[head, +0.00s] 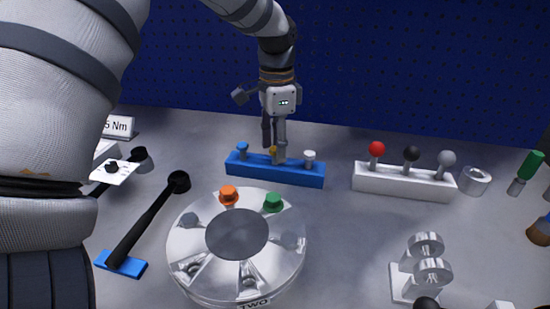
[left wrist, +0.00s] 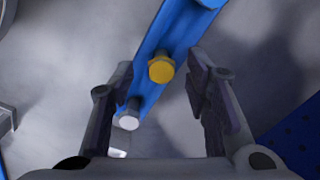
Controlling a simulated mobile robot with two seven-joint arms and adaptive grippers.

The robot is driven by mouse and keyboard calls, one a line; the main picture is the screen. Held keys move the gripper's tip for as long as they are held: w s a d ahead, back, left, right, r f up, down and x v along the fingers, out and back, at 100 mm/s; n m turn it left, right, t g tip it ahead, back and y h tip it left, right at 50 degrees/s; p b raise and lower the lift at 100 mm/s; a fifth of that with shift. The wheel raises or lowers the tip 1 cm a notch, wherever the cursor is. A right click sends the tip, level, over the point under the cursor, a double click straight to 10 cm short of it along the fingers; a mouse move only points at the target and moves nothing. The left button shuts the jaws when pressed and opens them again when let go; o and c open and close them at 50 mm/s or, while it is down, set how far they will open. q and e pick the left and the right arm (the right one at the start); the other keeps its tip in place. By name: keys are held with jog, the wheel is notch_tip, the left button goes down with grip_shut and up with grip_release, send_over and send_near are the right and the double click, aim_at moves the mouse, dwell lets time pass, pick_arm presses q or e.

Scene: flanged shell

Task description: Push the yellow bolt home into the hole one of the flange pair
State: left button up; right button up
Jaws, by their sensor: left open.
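The yellow bolt (left wrist: 161,68) stands in the blue rack (head: 290,178), between a blue bolt (head: 242,149) and a white bolt (head: 309,158). In the head view the yellow bolt (head: 273,150) is mostly hidden by my left gripper (head: 273,155). That gripper points down over the rack, its fingers open on either side of the yellow bolt and apart from it in the left wrist view (left wrist: 165,95). The silver flange pair (head: 290,250) lies in front, with an orange bolt (head: 229,194) and a green bolt (head: 272,202) in its top. A label "TWO" shows on its front rim. My right gripper is not seen.
A white rack (head: 400,186) with red, black and grey knobs stands right of the blue rack, beside a metal ring (head: 474,180). A black tool with a blue end (head: 122,264) lies left of the flange. A metal stand (head: 412,283) is front right.

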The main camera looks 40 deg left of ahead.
pick_arm(q)
jog(key=shift+f, duration=0.75)
grip_shut()
jog(key=shift+r, duration=0.1)
